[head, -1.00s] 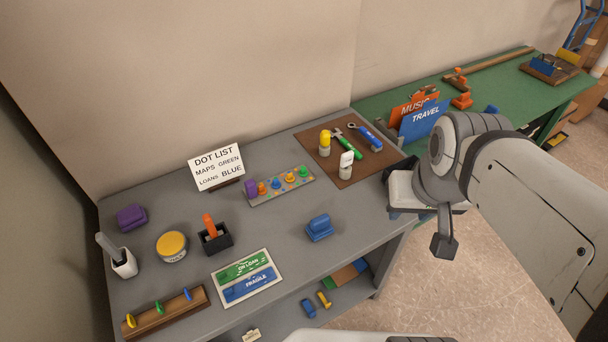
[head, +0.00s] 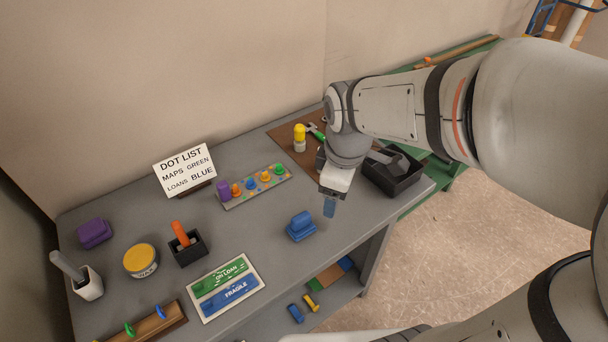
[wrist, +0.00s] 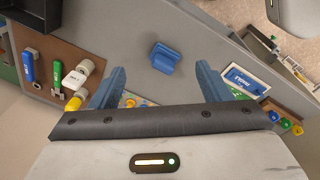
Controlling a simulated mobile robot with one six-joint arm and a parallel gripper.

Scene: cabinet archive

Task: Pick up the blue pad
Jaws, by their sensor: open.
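The blue pad (head: 301,226), a small block with a raised grip along its top, sits on the grey table near its front edge. It also shows in the wrist view (wrist: 165,58), upper middle, beyond and between my fingers. My gripper (head: 329,206) is above the table, to the right of the pad in the head view. In the wrist view my gripper (wrist: 160,70) has its two blue fingers spread apart with nothing between them. The fingers and the pad appear apart.
A black bin (head: 408,182) stands at the table's right end. Behind the pad is a strip of coloured knobs (head: 258,185). A label board (head: 225,287) lies to its left, front side. A brown mat (head: 285,138) holds tools. The table around the pad is clear.

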